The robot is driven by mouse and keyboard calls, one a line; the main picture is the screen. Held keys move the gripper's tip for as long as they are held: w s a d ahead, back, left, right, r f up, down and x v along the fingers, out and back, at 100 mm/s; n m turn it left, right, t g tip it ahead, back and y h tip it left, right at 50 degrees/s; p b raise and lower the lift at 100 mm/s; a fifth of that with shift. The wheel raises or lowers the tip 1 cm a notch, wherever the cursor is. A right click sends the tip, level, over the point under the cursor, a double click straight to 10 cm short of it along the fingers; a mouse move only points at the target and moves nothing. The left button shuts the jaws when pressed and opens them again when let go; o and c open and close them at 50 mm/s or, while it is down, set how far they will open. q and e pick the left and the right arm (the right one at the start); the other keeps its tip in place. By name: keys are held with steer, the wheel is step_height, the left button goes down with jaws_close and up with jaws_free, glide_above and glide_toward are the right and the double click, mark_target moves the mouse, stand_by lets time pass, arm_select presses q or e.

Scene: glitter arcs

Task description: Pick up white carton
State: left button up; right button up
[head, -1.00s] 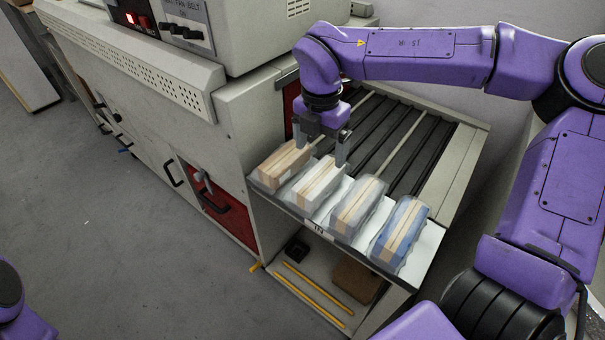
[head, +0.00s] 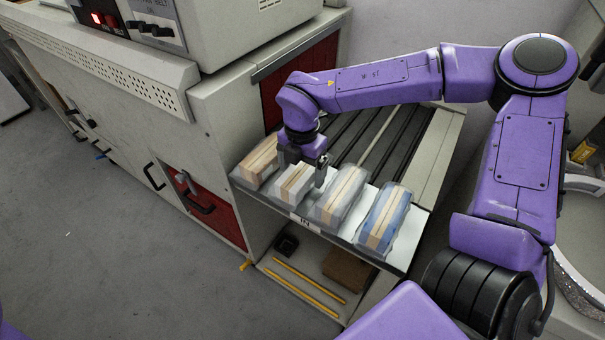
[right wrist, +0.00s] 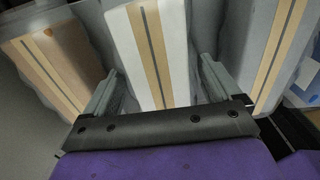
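The white carton (head: 294,183), with a tan band along its top, sits in a row of cartons on the front shelf. My right gripper (head: 301,176) is over it from above, with one finger on each side. In the right wrist view the white carton (right wrist: 178,45) lies between the spread fingers of the right gripper (right wrist: 155,85), with a narrow gap on each side. The carton still rests among the others. My left gripper is out of view.
A tan-brown carton (head: 258,160) stands close on the left. A grey-white carton (head: 338,198) and a blue carton (head: 385,222) stand close on the right. Rollers (head: 375,135) run behind the row. A grey cabinet (head: 215,120) borders the left.

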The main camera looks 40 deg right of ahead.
steer(key=c, duration=1.1)
steer(key=shift+r, duration=0.1)
